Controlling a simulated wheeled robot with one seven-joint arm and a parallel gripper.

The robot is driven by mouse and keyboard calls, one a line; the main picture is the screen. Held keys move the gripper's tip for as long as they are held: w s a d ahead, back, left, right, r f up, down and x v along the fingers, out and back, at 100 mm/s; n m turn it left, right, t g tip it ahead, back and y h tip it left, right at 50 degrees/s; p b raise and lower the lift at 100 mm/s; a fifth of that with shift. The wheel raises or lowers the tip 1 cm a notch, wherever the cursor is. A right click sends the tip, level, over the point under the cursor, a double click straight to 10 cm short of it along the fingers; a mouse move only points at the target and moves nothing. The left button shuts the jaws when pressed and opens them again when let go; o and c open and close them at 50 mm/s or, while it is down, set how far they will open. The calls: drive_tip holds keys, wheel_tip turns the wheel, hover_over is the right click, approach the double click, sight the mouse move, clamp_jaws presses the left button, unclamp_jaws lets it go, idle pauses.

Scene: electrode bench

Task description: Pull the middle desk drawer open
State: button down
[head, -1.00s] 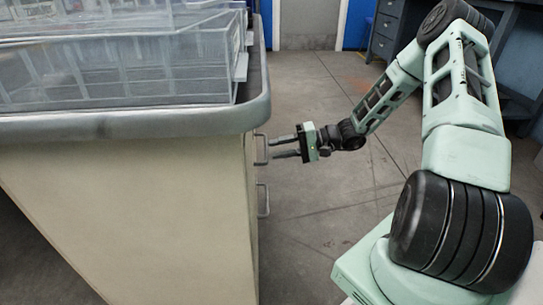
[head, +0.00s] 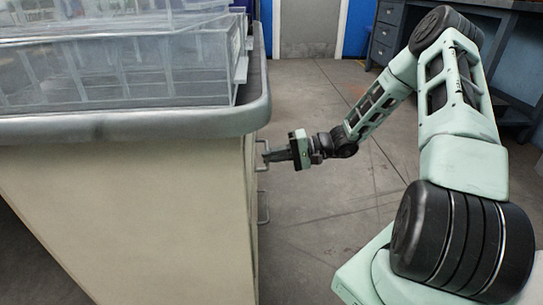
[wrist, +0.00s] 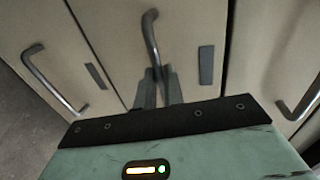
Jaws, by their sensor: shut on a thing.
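The desk (head: 120,210) fills the left of the head view, its drawer side turned edge-on to the right. In the wrist view three drawer fronts lie side by side, each with a bar handle. My gripper (head: 272,156) is level with the upper of two handles visible in the head view. In the wrist view its fingers (wrist: 158,86) are shut on the handle of the middle drawer (wrist: 151,38), near one end of the bar. The middle drawer front (wrist: 112,30) looks flush with its neighbours; I see no clear gap.
The other drawer handles (wrist: 45,78) and (wrist: 303,100) flank the held one. Clear plastic bins (head: 120,70) stand on the desk top, inside its thick grey rim (head: 130,124). Open floor (head: 320,220) lies right of the desk. A dark blue drawer unit (head: 385,35) stands far back.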

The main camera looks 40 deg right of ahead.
drive_tip(key=f+p+v, duration=0.2)
drive_tip(key=p+v, duration=0.1)
drive_tip(key=v, duration=1)
drive_tip(key=d+f+p+v, duration=0.1)
drive_tip(key=f+p+v, duration=0.2)
drive_tip(key=v, duration=1)
drive_tip(key=shift+s+d+p, duration=0.2)
drive_tip(key=shift+s+p, duration=0.15)
drive_tip(key=shift+p, duration=0.2)
drive_tip(key=shift+f, duration=0.1)
drive_tip(key=c, duration=1.5)
unclamp_jaws()
drive_tip(key=p+v, duration=0.3)
drive_tip(key=v, duration=1.4)
drive_tip(key=shift+s+d, duration=0.1)
drive_tip(key=shift+s, duration=0.05)
